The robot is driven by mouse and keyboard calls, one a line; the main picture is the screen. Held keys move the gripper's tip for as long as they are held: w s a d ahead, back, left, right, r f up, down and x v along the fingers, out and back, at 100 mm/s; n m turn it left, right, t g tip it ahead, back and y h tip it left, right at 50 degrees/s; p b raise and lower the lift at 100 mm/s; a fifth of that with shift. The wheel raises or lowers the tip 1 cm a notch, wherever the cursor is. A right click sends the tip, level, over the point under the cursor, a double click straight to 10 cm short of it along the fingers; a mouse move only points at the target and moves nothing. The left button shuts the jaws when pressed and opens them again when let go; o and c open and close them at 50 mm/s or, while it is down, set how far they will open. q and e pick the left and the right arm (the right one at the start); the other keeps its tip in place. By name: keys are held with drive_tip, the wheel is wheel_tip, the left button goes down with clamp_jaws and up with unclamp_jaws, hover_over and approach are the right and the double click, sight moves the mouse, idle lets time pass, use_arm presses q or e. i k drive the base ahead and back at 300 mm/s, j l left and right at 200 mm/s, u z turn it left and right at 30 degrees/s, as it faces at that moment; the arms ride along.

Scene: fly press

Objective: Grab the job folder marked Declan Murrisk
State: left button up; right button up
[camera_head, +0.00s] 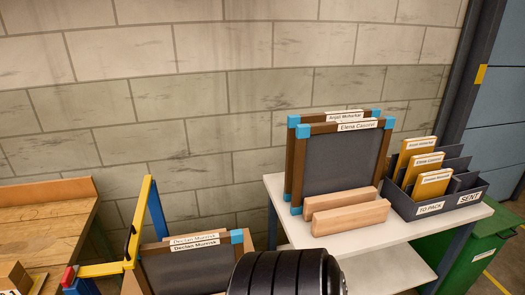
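Several tan-yellow folders stand upright in a dark rack marked TO PACK and SENT (453,208) at the right of the white table. The front folder (432,184) has a small label that seems to read Declan Murrisk. Behind it stand a folder that seems marked Elena (422,166) and a rear one with a label too small to read surely (414,149). All three are on the TO PACK side. Neither of my grippers shows.
Framed dark panels marked Elena (345,160) and Anjali (345,116) stand behind wooden blocks (350,217) on the white table (385,254). Framed panels marked Declan Murrisk (194,268) stand lower left, beside a yellow-and-blue frame (139,220). A black ribbed part (285,275) blocks the bottom centre.

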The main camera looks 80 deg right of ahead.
sight(431, 185)
drive_tip(key=k+j+z, duration=0.1)
drive_tip(key=z, duration=3.55)
drive_tip(key=i+l+z, duration=0.1)
drive_tip(key=i+l, duration=0.15)
drive_tip(key=i, duration=0.15)
drive_tip(key=i+l+z, duration=0.15)
drive_tip(key=i, duration=0.3)
